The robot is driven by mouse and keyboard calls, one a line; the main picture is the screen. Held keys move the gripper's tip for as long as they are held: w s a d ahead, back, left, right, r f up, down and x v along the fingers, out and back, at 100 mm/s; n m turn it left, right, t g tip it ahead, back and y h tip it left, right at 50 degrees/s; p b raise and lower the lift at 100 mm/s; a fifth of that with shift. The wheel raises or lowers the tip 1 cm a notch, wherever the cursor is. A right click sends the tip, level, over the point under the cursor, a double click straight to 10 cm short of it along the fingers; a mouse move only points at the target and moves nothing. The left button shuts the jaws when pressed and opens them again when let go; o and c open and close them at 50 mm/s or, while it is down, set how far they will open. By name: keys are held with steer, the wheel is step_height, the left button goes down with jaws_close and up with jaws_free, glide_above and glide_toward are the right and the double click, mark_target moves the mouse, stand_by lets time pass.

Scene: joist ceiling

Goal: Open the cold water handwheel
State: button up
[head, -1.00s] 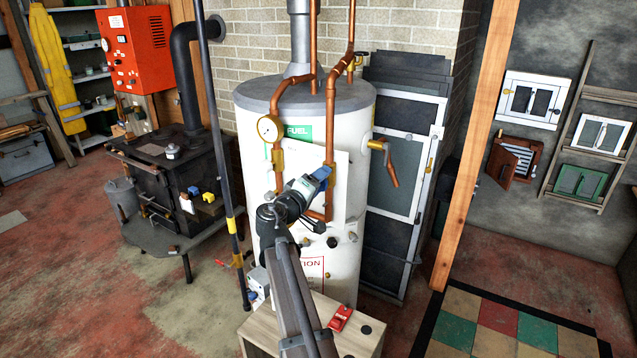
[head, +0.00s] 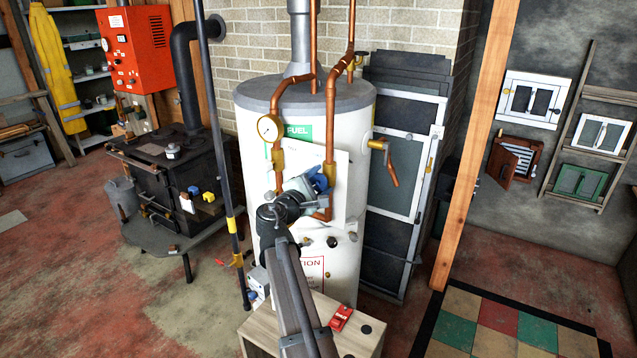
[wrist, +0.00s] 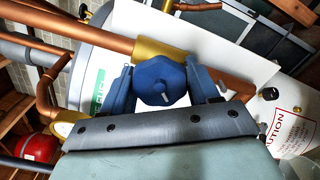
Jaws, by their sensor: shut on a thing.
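The blue handwheel (head: 321,182) sits on a brass valve body (wrist: 160,50) in the copper pipework on the front of the white tank. In the wrist view the handwheel (wrist: 158,84) faces me, with a small pale stem at its middle. My gripper (wrist: 161,85) has one blue-grey finger on each side of the handwheel and is shut on it. In the head view my gripper (head: 317,186) and wrist partly hide the handwheel and nearby pipe. How far the valve is turned cannot be told.
A dial gauge (head: 267,128) is on the left pipe and a copper outlet (head: 391,168) on the right. A wooden cabinet (head: 365,345) with a red object (head: 340,319) stands below my arm.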

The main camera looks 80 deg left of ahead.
steer(key=n, duration=0.4)
steer(key=shift+n, duration=2.6)
steer(key=o, duration=1)
steer(key=shift+d, duration=0.1)
steer(key=v, duration=1.3)
steer(key=shift+s+d, duration=0.25)
